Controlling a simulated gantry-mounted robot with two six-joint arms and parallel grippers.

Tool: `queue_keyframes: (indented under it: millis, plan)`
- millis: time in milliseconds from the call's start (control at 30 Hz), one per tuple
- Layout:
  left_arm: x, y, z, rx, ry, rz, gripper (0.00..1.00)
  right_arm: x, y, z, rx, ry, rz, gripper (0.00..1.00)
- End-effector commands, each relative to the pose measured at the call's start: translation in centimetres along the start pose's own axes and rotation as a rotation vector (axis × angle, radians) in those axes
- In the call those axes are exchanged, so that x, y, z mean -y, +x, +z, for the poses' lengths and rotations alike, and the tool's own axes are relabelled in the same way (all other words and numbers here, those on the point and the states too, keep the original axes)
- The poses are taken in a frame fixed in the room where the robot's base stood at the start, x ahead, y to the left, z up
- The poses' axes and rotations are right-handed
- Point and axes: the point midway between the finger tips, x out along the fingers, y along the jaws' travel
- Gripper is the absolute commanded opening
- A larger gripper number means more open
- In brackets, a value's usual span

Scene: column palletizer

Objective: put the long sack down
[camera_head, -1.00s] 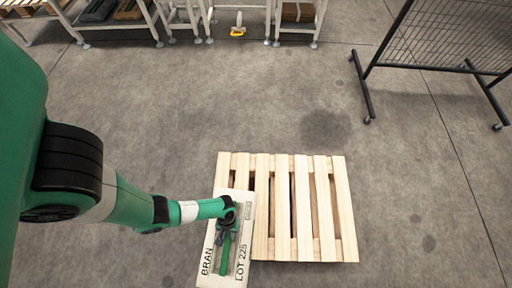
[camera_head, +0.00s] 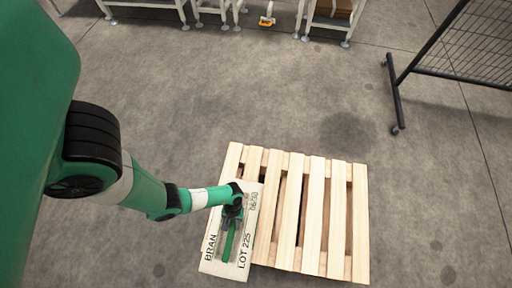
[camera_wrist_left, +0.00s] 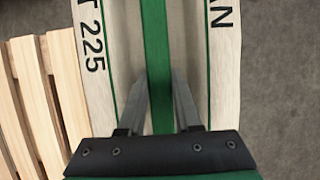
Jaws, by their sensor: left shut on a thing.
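The long sack (camera_head: 246,210) is off-white with a green stripe and the printed words BRAN and LOT 225. My left gripper (camera_head: 230,222) is shut on it from above, along its middle. In the left wrist view the sack (camera_wrist_left: 115,50) runs up the picture, with the gripper fingers (camera_wrist_left: 160,100) on both sides of the green strip. In the head view the sack covers the left part of the wooden pallet (camera_head: 313,210), and its near end reaches past the pallet's left edge. I cannot tell whether the sack touches the slats. My right gripper is not in view.
The pallet's other slats are bare. Grey concrete floor (camera_head: 270,95) lies open around it. A black mesh fence (camera_head: 470,45) stands at the upper right. White-legged stands (camera_head: 330,20) line the back, one bearing a brown box (camera_head: 335,8).

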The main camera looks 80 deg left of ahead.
Motion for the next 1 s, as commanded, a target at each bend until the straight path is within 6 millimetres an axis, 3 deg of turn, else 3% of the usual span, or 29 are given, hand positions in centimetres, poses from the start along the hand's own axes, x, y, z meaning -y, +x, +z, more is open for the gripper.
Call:
queue_keyframes:
  millis: [100,233,400,600,800,1000]
  plan:
    - [-1.6,0.8,-3.0,-0.002,-0.002,0.007,0.0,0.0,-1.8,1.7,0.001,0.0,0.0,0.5]
    - [-3.0,1.1,-5.8,-0.003,-0.001,0.006,0.0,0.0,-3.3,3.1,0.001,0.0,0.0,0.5]
    - [-4.1,3.1,-8.7,0.0,0.0,0.003,0.0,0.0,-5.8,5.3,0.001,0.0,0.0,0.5]
    - [-4.8,3.7,-10.3,0.0,0.001,0.002,0.0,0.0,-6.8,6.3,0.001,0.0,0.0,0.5]
    - [-4.9,3.6,-10.4,0.001,0.002,0.001,0.0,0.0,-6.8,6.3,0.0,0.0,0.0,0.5]
    - [-5.3,5.3,-11.9,0.0,0.001,0.001,0.0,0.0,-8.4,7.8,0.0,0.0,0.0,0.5]
